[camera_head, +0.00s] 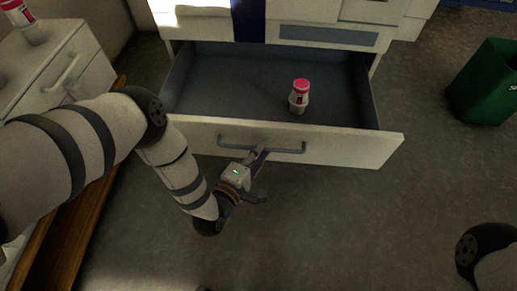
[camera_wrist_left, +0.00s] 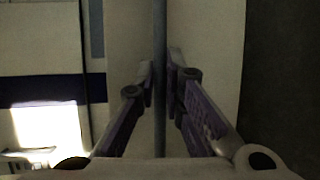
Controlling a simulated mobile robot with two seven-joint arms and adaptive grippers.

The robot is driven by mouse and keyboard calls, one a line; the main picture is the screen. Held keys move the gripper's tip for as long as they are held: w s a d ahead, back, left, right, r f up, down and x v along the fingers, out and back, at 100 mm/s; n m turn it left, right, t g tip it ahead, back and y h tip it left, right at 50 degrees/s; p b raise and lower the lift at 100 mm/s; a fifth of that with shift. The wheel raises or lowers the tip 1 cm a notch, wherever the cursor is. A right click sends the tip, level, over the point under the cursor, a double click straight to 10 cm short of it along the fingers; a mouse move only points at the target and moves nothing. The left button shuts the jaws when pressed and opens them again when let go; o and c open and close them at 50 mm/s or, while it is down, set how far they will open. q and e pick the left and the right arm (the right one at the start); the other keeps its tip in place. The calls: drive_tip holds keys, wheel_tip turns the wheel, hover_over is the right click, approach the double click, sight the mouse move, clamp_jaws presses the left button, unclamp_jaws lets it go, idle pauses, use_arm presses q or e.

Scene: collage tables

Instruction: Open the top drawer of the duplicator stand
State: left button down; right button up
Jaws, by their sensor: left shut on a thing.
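The top drawer of the duplicator stand is pulled out, with its white front (camera_head: 345,150) standing well forward of the cabinet in the head view. Its grey interior (camera_head: 225,85) shows. A grey bar handle (camera_head: 285,148) runs across the front; it also shows in the left wrist view (camera_wrist_left: 160,35). My left gripper (camera_head: 259,154) is shut on the handle near its middle. In the wrist view its two fingers (camera_wrist_left: 160,85) lie on either side of the bar. My right gripper is out of view.
A green bin (camera_head: 485,85) stands at the right. A white cabinet (camera_head: 50,60) with another bottle (camera_head: 25,20) on it is at the left. The floor (camera_head: 350,225) before the drawer is clear.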

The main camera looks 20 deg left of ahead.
use_arm(q)
drive_tip(key=c, duration=1.7)
unclamp_jaws()
drive_tip(key=v, duration=1.2)
